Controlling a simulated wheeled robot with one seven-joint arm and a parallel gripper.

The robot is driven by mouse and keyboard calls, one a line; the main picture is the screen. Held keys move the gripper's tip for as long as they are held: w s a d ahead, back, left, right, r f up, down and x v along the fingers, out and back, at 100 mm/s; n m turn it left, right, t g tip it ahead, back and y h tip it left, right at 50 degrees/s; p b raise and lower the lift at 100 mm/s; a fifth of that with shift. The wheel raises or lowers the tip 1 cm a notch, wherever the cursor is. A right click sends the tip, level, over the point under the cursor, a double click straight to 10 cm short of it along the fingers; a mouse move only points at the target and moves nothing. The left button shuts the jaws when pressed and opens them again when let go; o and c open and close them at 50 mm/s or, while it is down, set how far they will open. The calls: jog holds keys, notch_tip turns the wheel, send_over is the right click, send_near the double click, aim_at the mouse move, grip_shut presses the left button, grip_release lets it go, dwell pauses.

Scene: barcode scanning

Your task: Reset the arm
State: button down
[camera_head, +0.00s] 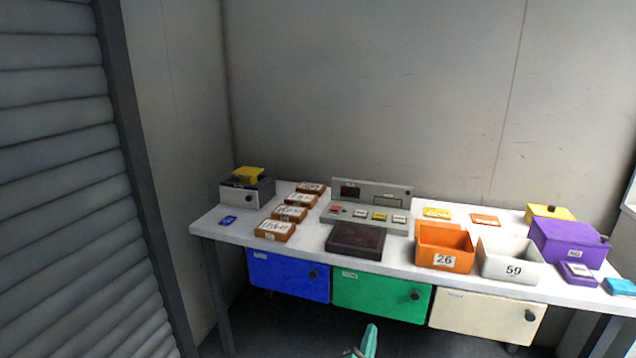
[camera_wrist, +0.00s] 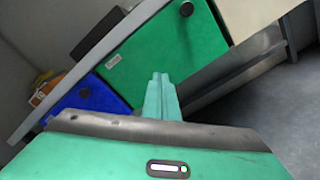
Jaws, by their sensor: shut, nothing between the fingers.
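My gripper (camera_head: 369,342) shows at the bottom of the head view as a mint-green tip, in front of and below the table. In the wrist view my gripper (camera_wrist: 160,78) has its two green fingers together with nothing between them. Beyond the fingertips in the wrist view are the green drawer (camera_wrist: 165,50) and the blue drawer (camera_wrist: 92,107). Most of my arm is out of the head view.
The white table (camera_head: 215,217) holds a scanner panel (camera_head: 372,194), several brown boxes (camera_head: 275,231), an orange bin (camera_head: 443,240), a white bin (camera_head: 510,252) and a purple box (camera_head: 567,240). The green drawer (camera_head: 375,296) hangs under the table edge. A shutter (camera_head: 60,200) stands left.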

jog(key=shift+s, duration=0.15)
jog(key=s+d+r+m+g+h, duration=0.2)
jog(key=s+d+r+m+g, duration=0.25)
jog(key=d+m, duration=0.3)
jog(key=s+d+r+m+g+h, duration=0.1)
jog(key=s+d+r+m+g, duration=0.2)
jog(key=d+m+g, duration=0.45)
jog(key=s+d+r+m+g+h, duration=0.2)
jog(key=s+d+r+m+g, duration=0.25)
jog(key=d, duration=0.55)
jog(key=s+r+m+y, duration=0.5)
jog(key=s+r, duration=0.4)
jog(key=s, duration=0.3)
jog(key=s+r+m+y, duration=0.5)
jog(key=s+r, duration=0.4)
jog(key=s, duration=0.3)
jog(key=shift+s+d+g+y, duration=0.15)
jog(key=shift+d+g+y, duration=0.2)
jog(key=shift+d+y, duration=0.05)
